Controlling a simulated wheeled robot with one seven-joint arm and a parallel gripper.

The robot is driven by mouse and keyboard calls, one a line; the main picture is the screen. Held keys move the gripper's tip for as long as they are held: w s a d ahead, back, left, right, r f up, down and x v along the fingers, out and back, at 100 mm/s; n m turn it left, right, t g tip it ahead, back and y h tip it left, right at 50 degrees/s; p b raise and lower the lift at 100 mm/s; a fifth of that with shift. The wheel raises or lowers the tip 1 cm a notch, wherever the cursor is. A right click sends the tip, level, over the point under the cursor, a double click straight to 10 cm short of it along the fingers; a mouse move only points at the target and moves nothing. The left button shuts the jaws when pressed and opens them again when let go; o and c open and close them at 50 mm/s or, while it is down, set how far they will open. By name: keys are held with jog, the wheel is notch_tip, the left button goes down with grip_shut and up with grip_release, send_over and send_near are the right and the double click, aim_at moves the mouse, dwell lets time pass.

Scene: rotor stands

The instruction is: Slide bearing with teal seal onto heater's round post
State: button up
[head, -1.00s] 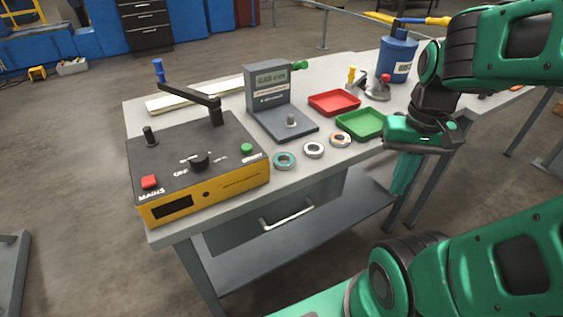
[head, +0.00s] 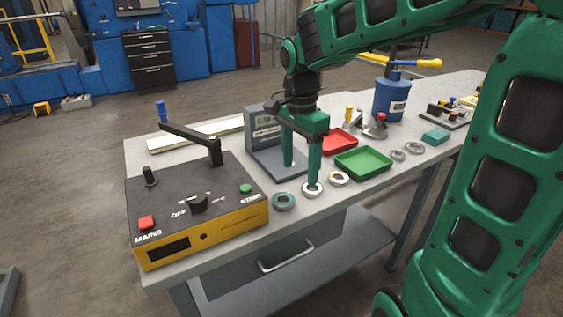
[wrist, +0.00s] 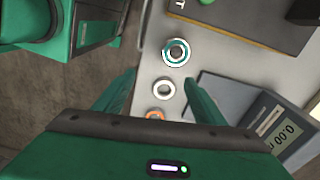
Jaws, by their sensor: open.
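The bearing with the teal seal (head: 283,201) lies flat on the bench beside the heater (head: 200,208), a black-topped yellow box. It also shows in the wrist view (wrist: 176,52), ahead of my fingertips. The heater's short dark round post (head: 149,177) stands upright at its left rear and is bare. My gripper (head: 301,178) points down, open and empty, above the bench to the right of the teal bearing. In the wrist view the plain pale bearing (wrist: 163,88) appears between my fingers (wrist: 160,92). I cannot tell how high the fingertips are.
An orange-sealed bearing (head: 338,178) lies right of the plain one. A grey gauge stand (head: 263,135) is behind my gripper. Green (head: 364,163) and red (head: 340,142) trays stand to the right. A swing arm with a blue handle (head: 190,138) rises over the heater's back.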

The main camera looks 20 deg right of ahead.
aim_at(283, 193)
jog(key=shift+m, duration=0.7)
jog(key=shift+w+a+f, duration=0.4)
jog(key=shift+a+f, duration=0.15)
jog(key=shift+f, duration=1.15)
jog(key=shift+w+a+f, duration=0.45)
jog(key=shift+a+f, duration=0.15)
jog(key=shift+f, duration=1.05)
jog(key=shift+w+a+f, duration=0.4)
jog(key=shift+a+f, duration=0.15)
jog(key=shift+f, duration=1.15)
jog(key=c, duration=0.9)
